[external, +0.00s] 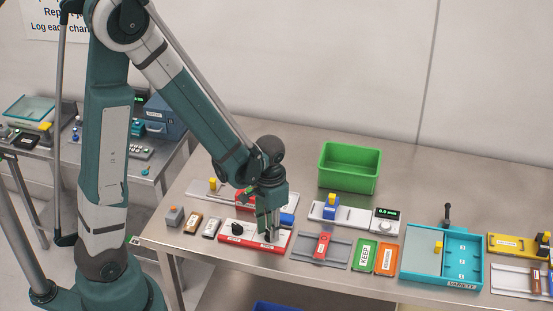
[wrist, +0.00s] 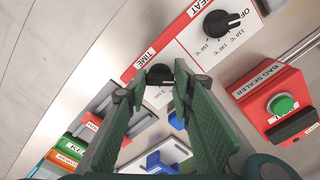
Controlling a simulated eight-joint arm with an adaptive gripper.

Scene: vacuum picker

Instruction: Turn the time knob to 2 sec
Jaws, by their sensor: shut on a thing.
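The control panel (external: 252,243) is white with red edges and lies on the steel bench below my gripper (external: 268,236). In the wrist view, the black time knob (wrist: 160,72) sits beside the TIME label (wrist: 145,58), between the fingertips of my gripper (wrist: 156,92). My gripper is shut on this knob. The knob's white mark shows on its right part; the time scale is largely hidden by the fingers, so the setting cannot be read. The black heat knob (wrist: 221,24) stands apart, up and right, with OFF and temperature marks around it.
A red bag sealer (wrist: 270,98) with a green button is right of the panel in the wrist view. A green bin (external: 350,167) stands behind. A scale with a display (external: 386,213), a red slider (external: 322,245) and KEEP tray (external: 364,253) lie to the right.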

